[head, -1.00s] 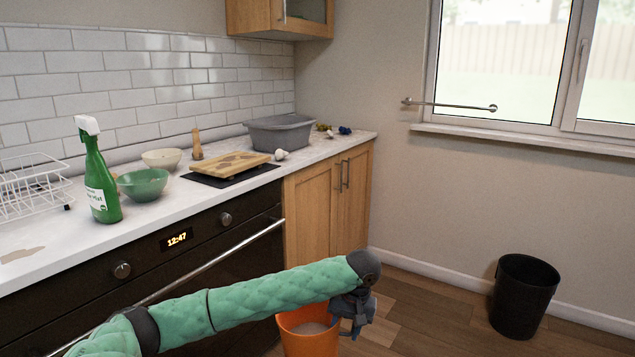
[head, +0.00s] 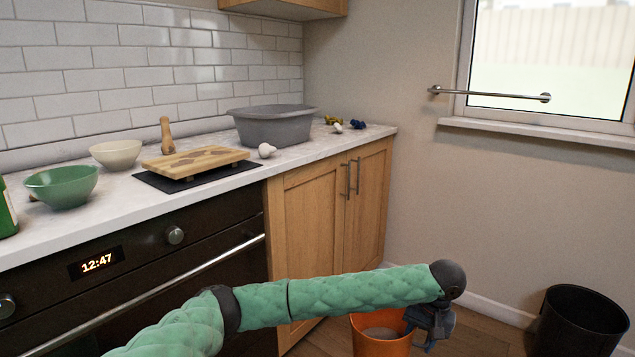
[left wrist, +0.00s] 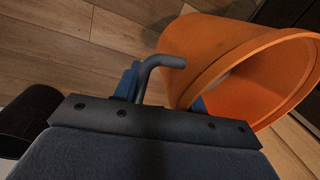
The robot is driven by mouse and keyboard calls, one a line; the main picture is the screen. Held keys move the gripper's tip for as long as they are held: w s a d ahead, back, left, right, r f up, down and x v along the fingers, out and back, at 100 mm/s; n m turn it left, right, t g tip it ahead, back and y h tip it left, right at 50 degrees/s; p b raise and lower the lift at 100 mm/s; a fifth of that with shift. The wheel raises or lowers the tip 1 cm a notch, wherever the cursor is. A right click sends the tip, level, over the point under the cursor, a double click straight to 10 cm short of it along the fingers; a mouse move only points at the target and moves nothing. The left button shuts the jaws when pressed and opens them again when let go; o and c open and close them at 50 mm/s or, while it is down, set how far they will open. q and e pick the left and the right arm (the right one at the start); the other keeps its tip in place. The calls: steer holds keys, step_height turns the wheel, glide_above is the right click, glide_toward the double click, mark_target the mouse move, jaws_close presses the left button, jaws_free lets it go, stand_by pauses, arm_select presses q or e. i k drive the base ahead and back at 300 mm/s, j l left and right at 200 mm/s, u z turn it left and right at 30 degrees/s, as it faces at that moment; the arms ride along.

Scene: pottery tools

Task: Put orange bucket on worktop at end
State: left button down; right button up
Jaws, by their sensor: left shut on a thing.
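The orange bucket (head: 384,336) hangs low in front of the wooden cabinet, below the worktop, with something pale inside it. My left gripper (head: 430,326) is at its right side and is shut on it. The left wrist view shows the bucket (left wrist: 235,60) tilted in the picture, with the blue fingers partly hidden by its wall and the wrist. The worktop (head: 345,138) runs along the tiled wall to its end at the right, near the window wall. My right gripper does not show.
On the worktop stand a grey basin (head: 272,128), a wooden board (head: 195,161) on a dark hob, a green bowl (head: 62,186) and a cream bowl (head: 116,154). Small items (head: 357,125) lie near the end. A black bin (head: 580,325) stands on the floor at right.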

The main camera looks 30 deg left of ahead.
mark_target(320, 130)
steer(key=i+j+z, duration=0.1)
steer(key=i, duration=0.4)
steer(key=i+j+z, duration=0.15)
steer(key=i, duration=0.3)
steer(key=j, duration=0.1)
